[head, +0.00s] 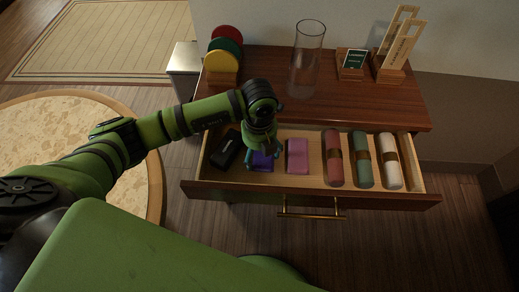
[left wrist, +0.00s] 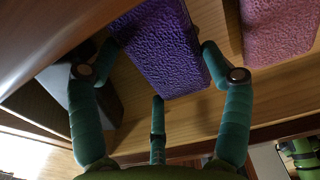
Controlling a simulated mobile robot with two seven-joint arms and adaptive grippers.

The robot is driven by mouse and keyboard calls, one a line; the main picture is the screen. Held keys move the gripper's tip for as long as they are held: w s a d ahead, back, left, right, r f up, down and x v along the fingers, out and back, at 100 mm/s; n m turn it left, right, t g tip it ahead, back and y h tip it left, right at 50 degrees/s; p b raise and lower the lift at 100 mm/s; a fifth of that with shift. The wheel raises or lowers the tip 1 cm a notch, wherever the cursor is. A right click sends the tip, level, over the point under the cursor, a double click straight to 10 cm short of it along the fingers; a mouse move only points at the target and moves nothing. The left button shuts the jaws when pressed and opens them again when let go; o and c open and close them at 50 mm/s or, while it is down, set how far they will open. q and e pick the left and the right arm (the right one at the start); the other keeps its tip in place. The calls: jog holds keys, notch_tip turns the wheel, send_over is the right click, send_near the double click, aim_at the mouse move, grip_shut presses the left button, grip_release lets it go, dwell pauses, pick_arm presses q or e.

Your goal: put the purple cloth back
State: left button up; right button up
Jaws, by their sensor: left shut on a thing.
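The purple cloth, a folded, textured block, is in the open drawer (head: 235,192) in the head view, partly hidden under my left gripper (head: 262,153). In the left wrist view the purple cloth (left wrist: 160,48) lies between the teal fingers of my left gripper (left wrist: 158,65), which is shut on it. The cloth is at or just above the drawer floor; I cannot tell whether it touches. My right gripper is not in view.
A pink folded cloth (head: 297,157) lies right of the purple one, and a black item (head: 226,149) lies left. Red (head: 333,160), green (head: 361,158) and white (head: 389,160) rolls fill the drawer's right side. A glass vase (head: 306,60) stands on the cabinet top.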

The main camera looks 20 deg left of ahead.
aim_at(260, 154)
pick_arm(q)
jog(key=shift+f, duration=0.1)
jog(key=shift+f, duration=0.15)
jog(key=o, duration=1)
jog(key=shift+c, duration=0.2)
jog(key=shift+r, duration=0.2)
notch_tip(260, 154, up, 12)
jog(key=b, duration=0.1)
